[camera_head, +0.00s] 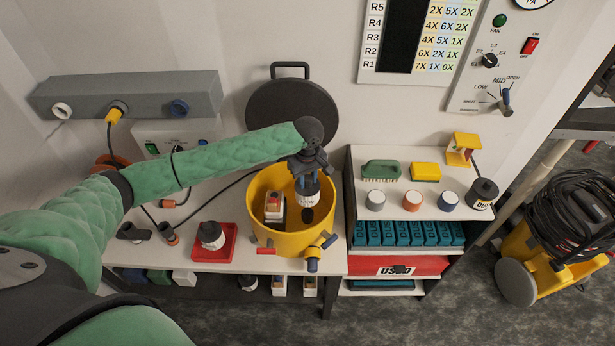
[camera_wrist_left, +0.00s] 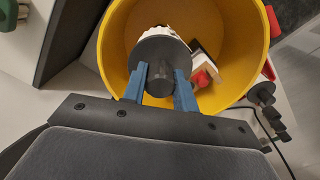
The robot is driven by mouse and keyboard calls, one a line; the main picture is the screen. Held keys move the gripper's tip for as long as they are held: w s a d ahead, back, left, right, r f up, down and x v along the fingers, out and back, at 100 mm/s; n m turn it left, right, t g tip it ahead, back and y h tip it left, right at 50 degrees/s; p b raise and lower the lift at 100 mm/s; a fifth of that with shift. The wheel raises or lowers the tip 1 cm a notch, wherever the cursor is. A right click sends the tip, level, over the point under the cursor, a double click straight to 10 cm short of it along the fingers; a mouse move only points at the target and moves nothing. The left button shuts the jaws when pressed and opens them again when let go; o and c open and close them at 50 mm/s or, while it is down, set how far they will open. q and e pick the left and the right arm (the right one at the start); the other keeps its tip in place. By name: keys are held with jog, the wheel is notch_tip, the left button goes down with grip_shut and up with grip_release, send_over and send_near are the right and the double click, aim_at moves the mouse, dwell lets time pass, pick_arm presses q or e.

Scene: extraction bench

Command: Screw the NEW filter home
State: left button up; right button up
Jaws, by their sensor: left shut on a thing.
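My left gripper (camera_head: 306,182) reaches down into the open yellow drum (camera_head: 262,231) and is shut on a filter (camera_head: 308,197) with a dark top and a pale label, too small to read for certain. In the left wrist view, the blue fingertips (camera_wrist_left: 160,85) hold the dark knob of the filter's round cap (camera_wrist_left: 152,51); white ribbing shows beyond it. The filter is inside the drum's mouth; whether it touches a seat below is hidden. A white block with red parts (camera_head: 274,207) stands beside it in the drum. My right gripper is not in view.
A red tray (camera_head: 229,252) left of the drum holds a dark, white-labelled canister (camera_head: 211,235). The drum's round black lid (camera_head: 291,108) stands open behind. A shelf unit (camera_head: 354,205) is close on the right, with a labelled black container (camera_head: 482,193) at its far end.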

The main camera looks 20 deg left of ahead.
aim_at(307, 190)
pick_arm(q)
jog(key=shift+f, duration=0.1)
jog(key=shift+f+b, duration=0.4)
jog(key=shift+f, duration=2.4)
jog(key=shift+p, duration=0.4)
